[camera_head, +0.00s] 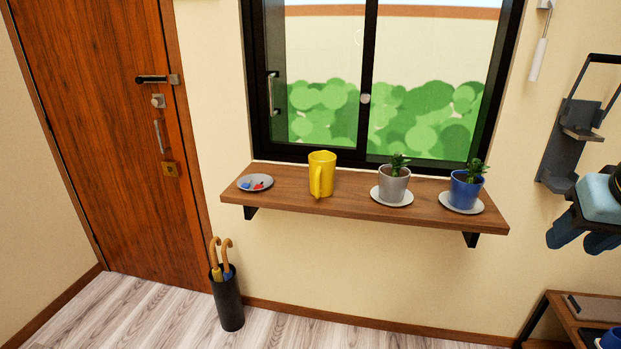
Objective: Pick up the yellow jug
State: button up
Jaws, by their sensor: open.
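The yellow jug (325,172) stands upright on a brown wooden wall shelf (340,202) below the window. Its handle faces the front, toward the camera. It stands between a small dish on its left and a plant pot on its right, apart from both. My gripper does not show in this view.
A grey dish (264,187) with small red and blue items is at the shelf's left. A grey plant pot (393,187) and a blue plant pot (464,194) stand on saucers at right. An umbrella stand (229,303) is on the floor below. A wooden door (95,120) is at left.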

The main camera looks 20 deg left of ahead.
aim_at(322, 164)
jog(key=u, duration=0.15)
jog(key=i, duration=0.6)
jog(key=u, duration=0.55)
